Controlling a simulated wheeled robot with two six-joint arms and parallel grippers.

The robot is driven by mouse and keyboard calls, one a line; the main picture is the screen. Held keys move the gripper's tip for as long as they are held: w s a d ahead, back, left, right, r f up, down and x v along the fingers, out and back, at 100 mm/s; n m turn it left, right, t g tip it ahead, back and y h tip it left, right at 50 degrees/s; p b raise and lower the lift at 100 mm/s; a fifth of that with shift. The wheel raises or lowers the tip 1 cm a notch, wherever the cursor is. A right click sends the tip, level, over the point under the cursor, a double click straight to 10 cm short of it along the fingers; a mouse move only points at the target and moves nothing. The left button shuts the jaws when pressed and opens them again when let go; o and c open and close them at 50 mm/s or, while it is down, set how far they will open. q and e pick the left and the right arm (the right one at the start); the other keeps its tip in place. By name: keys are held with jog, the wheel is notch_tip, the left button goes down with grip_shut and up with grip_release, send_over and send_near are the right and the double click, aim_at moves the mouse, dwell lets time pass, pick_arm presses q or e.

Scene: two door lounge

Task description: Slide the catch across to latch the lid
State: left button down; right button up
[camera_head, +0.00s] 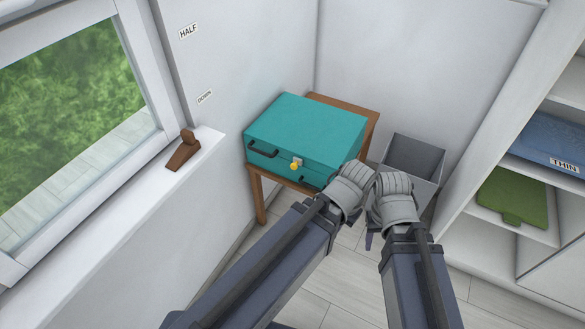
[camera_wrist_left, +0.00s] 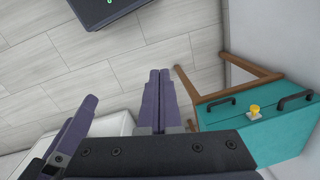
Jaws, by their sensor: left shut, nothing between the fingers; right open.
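A teal case (camera_head: 308,130) with its lid down lies on a small wooden table (camera_head: 370,107). Its front has two dark handles and a yellow catch knob (camera_head: 295,164) on a pale plate between them. The knob (camera_wrist_left: 254,110) also shows at the right of the left wrist view. My left gripper (camera_wrist_left: 160,78) is shut and empty, pointing at the floor, apart from the case. In the head view its fingers are hidden behind my wrist. My right gripper (camera_head: 370,238) is open, right of the case and close beside my left wrist; its fingers are mostly hidden.
A grey open bin (camera_head: 415,158) stands right of the table, close behind my wrists. A window sill (camera_head: 120,200) with a brown wedge (camera_head: 183,152) is at left. White shelves at right hold a blue item (camera_head: 545,140) and a green one (camera_head: 512,198). Floor shows below the table.

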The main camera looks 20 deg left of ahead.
aim_at(294, 166)
pick_arm(q)
jog(key=c, duration=1.6)
grip_release()
